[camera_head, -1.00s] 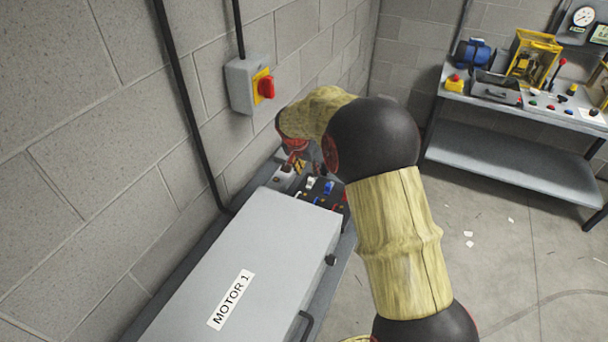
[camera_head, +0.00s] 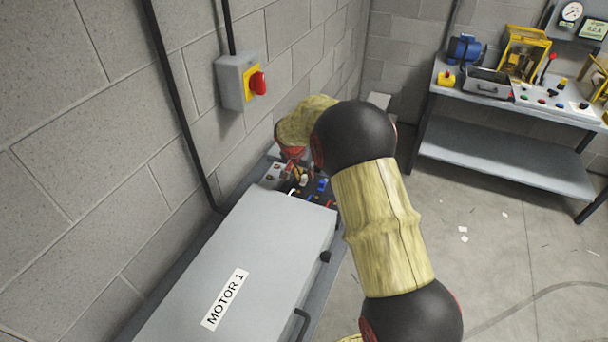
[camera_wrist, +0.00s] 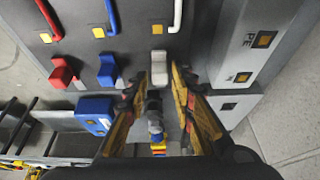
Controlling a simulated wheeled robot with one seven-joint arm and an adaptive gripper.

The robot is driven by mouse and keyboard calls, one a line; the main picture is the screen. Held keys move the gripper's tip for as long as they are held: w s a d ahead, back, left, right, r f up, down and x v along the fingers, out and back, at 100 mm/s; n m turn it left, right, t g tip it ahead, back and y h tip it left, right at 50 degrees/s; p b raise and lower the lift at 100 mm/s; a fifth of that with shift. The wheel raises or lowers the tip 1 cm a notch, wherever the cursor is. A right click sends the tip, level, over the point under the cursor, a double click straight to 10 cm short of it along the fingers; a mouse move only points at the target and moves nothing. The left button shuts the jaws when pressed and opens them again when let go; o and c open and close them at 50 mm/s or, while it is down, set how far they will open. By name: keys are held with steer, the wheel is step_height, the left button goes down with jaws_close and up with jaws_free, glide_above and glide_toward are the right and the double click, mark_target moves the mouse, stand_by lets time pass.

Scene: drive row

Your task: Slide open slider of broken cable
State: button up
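In the wrist view, a terminal panel (camera_wrist: 75,12) carries a red slider (camera_wrist: 63,73), a blue slider (camera_wrist: 108,71) and a white slider (camera_wrist: 159,66) in a row. Red (camera_wrist: 48,18), blue (camera_wrist: 112,14) and white (camera_wrist: 177,16) cable ends lie above them; I cannot tell which is broken. My gripper (camera_wrist: 158,82) is open, its fingers on either side of the white slider's lower end, with a gap between them. Contact is unclear. In the head view, my arm partly hides the panel and gripper. A larger blue block (camera_wrist: 94,114) sits left of the fingers.
A grey box labelled MOTOR 1 (camera_head: 245,255) stands in front of the panel, against the block wall. A red-and-yellow switch (camera_head: 256,84) hangs above. A grey edge block marked PE (camera_wrist: 248,45) is right of the fingers. A workbench (camera_head: 510,155) stands right, across open floor.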

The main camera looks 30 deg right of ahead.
jaws_close()
stand_by(0.6)
